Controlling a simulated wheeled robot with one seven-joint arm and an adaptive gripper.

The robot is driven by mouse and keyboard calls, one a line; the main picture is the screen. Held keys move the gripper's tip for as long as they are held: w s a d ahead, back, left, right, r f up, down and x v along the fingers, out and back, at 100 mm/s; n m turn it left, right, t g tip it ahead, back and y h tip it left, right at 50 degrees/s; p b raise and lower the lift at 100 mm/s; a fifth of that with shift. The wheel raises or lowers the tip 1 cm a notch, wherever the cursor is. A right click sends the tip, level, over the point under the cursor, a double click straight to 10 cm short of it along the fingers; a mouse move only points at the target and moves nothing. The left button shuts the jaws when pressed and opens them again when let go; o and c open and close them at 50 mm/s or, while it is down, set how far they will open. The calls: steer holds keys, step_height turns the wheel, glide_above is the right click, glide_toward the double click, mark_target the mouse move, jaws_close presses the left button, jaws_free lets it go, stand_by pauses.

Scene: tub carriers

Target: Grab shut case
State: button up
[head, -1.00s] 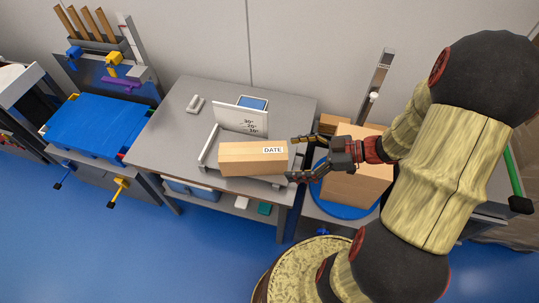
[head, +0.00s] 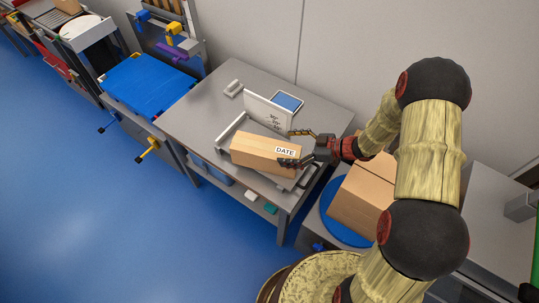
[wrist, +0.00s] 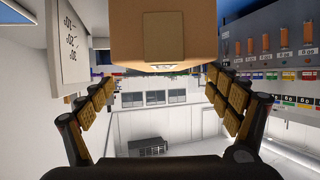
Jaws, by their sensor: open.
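My gripper (head: 292,148) is open at the box's right end, with one finger on the far side and one by the near side. In the wrist view the box (wrist: 165,30) shows at the top, between and beyond the two spread fingers. I cannot tell whether either finger touches it.
A larger carton (head: 362,195) stands on a blue round plate (head: 335,222) at the right. A blue-topped bench (head: 148,82) stands at the left. The grey table (head: 190,118) is clear left of the box. A small tablet-like item (head: 288,101) lies behind the panel.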

mark_target(268, 147)
steer(key=b+x, duration=0.1)
steer(key=x, duration=0.2)
steer(key=b+x, duration=0.1)
steer(key=x, duration=0.3)
steer(key=shift+s+a+r, duration=0.15)
steer(key=shift+s, duration=0.05)
steer(key=shift+c, duration=0.3)
steer(key=c, duration=2)
steer(key=shift+w+r, duration=0.1)
steer(key=shift+r, duration=0.05)
steer(key=shift+c, duration=0.5)
